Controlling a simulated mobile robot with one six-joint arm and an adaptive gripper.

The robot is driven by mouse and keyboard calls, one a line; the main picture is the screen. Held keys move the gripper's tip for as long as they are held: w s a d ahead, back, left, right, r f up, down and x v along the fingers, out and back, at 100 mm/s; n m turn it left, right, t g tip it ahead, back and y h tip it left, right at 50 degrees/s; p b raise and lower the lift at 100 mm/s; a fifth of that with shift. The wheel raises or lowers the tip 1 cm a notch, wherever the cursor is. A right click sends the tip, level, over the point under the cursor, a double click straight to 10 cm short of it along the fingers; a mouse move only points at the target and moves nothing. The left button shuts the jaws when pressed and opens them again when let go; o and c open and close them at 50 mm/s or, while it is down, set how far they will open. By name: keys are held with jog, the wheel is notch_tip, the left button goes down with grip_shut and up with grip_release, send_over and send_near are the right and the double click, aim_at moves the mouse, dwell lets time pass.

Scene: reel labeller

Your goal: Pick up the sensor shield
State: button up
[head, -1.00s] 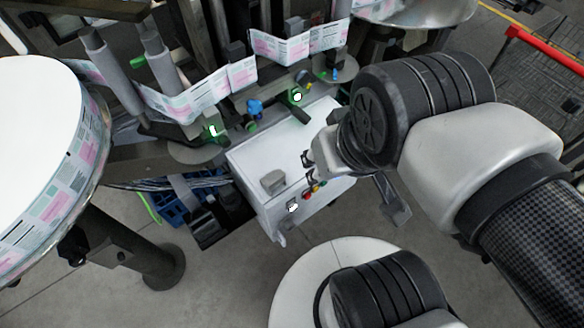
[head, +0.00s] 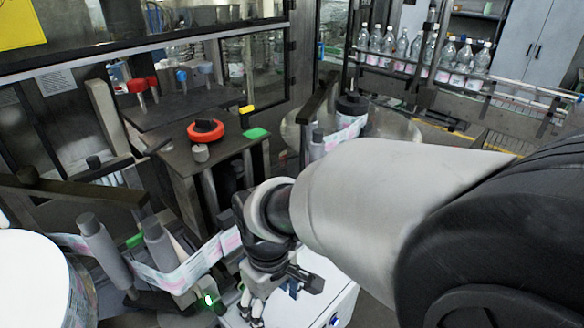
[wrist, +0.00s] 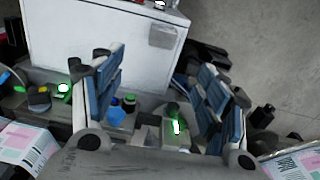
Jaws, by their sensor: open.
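My gripper (wrist: 160,88) is open and empty in the wrist view, its two blue-padded fingers wide apart. A small grey block-like piece (wrist: 163,37), possibly the sensor shield, sits on the white cabinet (wrist: 95,35). It lies beyond the fingertips and apart from them. In the head view my gripper (head: 252,312) points down at the lower middle, over the white cabinet (head: 338,290). The grey piece cannot be made out in the head view; my arm and the frame edge hide much of the cabinet.
Green-lit sensors (wrist: 176,126) and blue knobs (wrist: 116,114) lie between and below the fingers. A printed label web (head: 185,270) runs close to my gripper at left. A dark stand with a red ring (head: 205,131) rises behind. Bottles (head: 400,45) stand at the back.

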jog(key=f+b, duration=0.1)
jog(key=f, duration=0.5)
jog(key=f+b, duration=0.2)
jog(key=f, duration=0.4)
jog(key=shift+s+a+f, duration=0.1)
jog(key=shift+a+f, duration=0.1)
jog(key=shift+f, duration=0.05)
notch_tip(320, 180, down, 5)
jog(key=shift+s+d+f+b, duration=0.1)
jog(key=shift+s+f+b, duration=0.05)
jog(key=shift+b, duration=0.9)
jog(key=shift+c, duration=0.3)
jog(key=c, duration=1.2)
